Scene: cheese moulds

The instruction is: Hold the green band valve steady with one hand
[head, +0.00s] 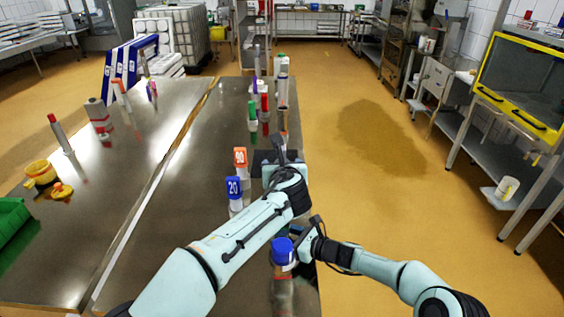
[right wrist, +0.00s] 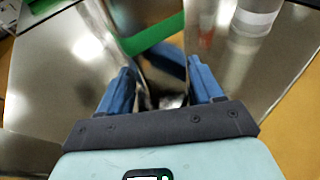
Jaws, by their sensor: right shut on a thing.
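The green band valve (right wrist: 150,36) is a shiny metal body with a green band, large in the right wrist view. My right gripper (right wrist: 160,92) has its blue fingers on both sides of the metal below the band, shut on it. In the head view my right gripper (head: 302,243) is at the table's near right edge, beside a blue-topped piece with a white band (head: 283,252). I cannot make out the green band there. My left gripper (head: 279,160) is farther up the table by a dark pad; its own arm hides its fingers.
A blue "20" tag (head: 233,187) and an orange tag (head: 240,157) stand left of my left gripper. Several bottles (head: 264,100) line the table's far right part. The table's middle is clear.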

